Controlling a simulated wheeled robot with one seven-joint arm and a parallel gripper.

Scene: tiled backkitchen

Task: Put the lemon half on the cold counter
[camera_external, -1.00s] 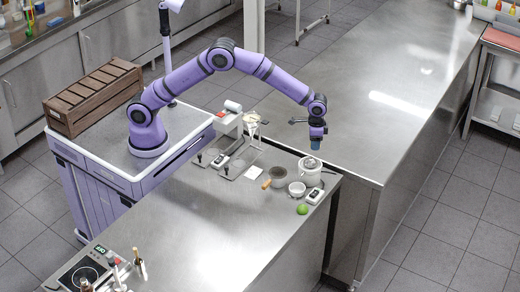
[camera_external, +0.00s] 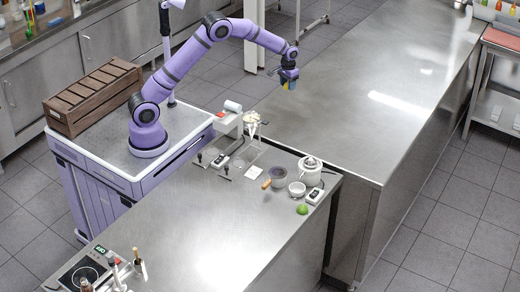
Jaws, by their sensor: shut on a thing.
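My gripper (camera_external: 288,82) is shut and points down, raised in the air near the left edge of the long steel counter (camera_external: 400,75) as seen in the picture. A small patch of yellow, the lemon half (camera_external: 292,85), shows at its fingertips; the fingers hide most of it. A second steel counter (camera_external: 215,225) stands in the foreground with tools on it. I cannot tell from the picture which of the two is the cold counter.
A wooden crate (camera_external: 93,97) sits at left. The long counter's top is mostly bare.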

